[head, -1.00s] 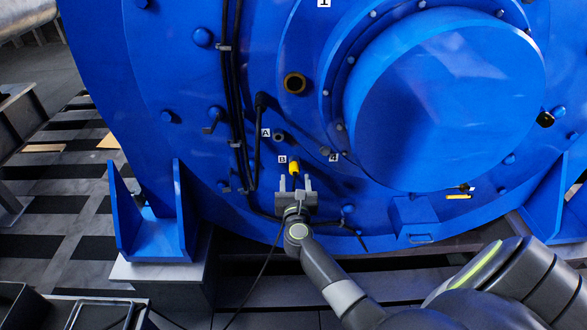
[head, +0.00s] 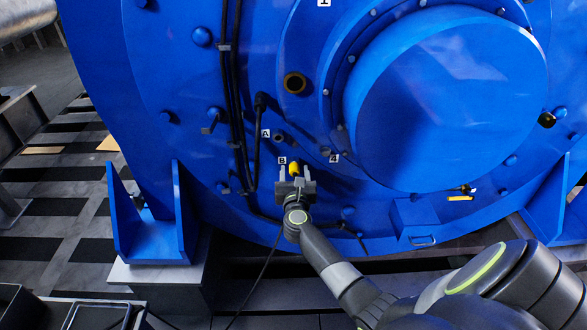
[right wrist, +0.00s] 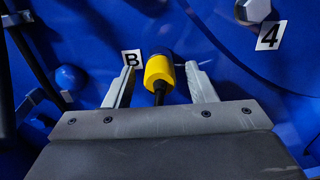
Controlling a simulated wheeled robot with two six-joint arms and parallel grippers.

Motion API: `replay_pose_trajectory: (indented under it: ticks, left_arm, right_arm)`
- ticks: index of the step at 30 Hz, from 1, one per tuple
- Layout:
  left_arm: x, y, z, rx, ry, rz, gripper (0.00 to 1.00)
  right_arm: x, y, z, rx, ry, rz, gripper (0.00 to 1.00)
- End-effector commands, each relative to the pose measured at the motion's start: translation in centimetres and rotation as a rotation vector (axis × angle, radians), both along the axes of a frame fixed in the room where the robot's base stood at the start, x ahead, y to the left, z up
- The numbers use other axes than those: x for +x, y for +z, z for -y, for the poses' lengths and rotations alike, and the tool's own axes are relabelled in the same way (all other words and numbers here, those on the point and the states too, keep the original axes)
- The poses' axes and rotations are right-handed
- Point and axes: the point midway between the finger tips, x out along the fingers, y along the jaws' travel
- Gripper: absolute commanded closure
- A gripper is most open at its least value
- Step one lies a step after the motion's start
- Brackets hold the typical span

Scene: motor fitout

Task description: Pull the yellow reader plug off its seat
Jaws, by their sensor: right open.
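The yellow reader plug (head: 294,169) sits on the blue motor face beside the B label (head: 282,160). In the right wrist view the yellow plug (right wrist: 158,70) has a dark blue end against the motor face and a black cable at its near end. My right gripper (head: 296,172) is open, its two fingers on either side of the plug. In the right wrist view the fingers of the right gripper (right wrist: 156,78) show gaps to the plug on both sides. My left gripper is not in view.
The big blue motor (head: 250,130) fills the view. Black cables (head: 236,90) run down its face to the left of the plug. Label A (head: 265,133) marks a fitting above, and label 4 (right wrist: 270,36) is to the right. A blue bolt head (right wrist: 70,78) is left of the fingers.

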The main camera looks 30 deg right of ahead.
Motion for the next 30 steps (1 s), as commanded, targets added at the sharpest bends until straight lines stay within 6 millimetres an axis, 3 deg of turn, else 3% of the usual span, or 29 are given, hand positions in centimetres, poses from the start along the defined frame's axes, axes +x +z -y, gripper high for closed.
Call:
replay_pose_trajectory:
  ticks: [16, 27, 30]
  left_arm:
    - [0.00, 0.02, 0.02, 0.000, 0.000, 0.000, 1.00]
    - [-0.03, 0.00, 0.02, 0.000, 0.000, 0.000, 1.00]
    - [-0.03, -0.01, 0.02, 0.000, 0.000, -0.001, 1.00]
  right_arm:
    - [-0.02, -0.02, -0.02, 0.000, 0.000, 0.000, 0.49]
    - [-0.02, -0.02, -0.01, 0.000, 0.000, 0.000, 0.96]
    - [-0.02, -0.02, -0.01, 0.000, 0.000, 0.000, 1.00]
